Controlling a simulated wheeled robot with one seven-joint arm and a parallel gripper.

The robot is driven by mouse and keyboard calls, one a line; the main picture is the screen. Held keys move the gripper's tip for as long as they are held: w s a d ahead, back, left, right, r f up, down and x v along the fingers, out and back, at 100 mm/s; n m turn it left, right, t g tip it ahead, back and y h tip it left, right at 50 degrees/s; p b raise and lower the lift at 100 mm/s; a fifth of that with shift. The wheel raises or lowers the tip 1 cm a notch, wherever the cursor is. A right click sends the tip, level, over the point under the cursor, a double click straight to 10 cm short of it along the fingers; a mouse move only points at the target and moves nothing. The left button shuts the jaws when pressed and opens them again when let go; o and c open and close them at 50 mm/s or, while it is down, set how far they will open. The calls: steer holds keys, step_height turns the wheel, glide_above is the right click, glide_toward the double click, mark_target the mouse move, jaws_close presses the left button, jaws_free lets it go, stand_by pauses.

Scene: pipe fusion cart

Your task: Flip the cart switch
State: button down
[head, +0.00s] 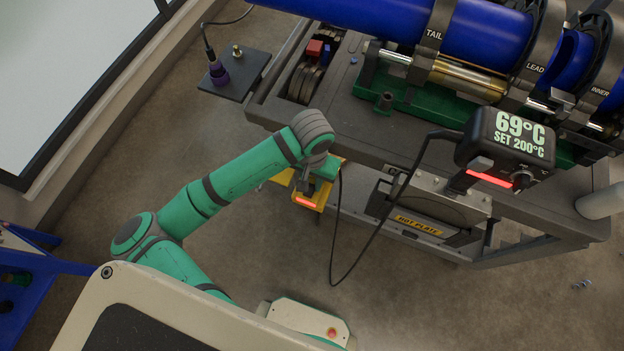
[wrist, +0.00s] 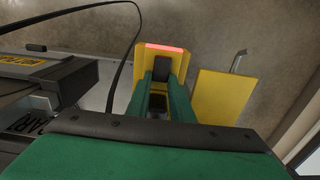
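The cart switch appears to be a yellow box (wrist: 143,62) with a dark lever or slot (wrist: 160,64) in its face and a red lit strip along its top edge. It also shows low on the cart's left side in the head view (head: 306,204), partly hidden by my wrist. My gripper (wrist: 161,78) is right at the box, its two green fingers apart, with the dark part in line with the gap between the fingertips. I cannot tell whether the fingers touch it. A flat yellow panel (wrist: 224,97) stands to the right of the box in the wrist view.
The hot plate (head: 420,226) hangs on the cart right of my gripper, with a black cable looping down near it. The heater display (head: 513,140) reads 69°C, SET 200°C. Blue pipes (head: 350,17) lie on top. Floor in front is open.

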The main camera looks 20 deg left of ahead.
steer(key=shift+s+a+r+t, duration=0.1)
steer(key=shift+s+t, duration=0.25)
steer(key=shift+t, duration=0.5)
steer(key=shift+s+r+t, duration=0.1)
steer(key=shift+s+t, duration=0.2)
steer(key=shift+t, duration=0.55)
steer(key=c, duration=1.6)
jaws_free()
steer(key=shift+o, duration=0.2)
steer(key=shift+w, duration=0.1)
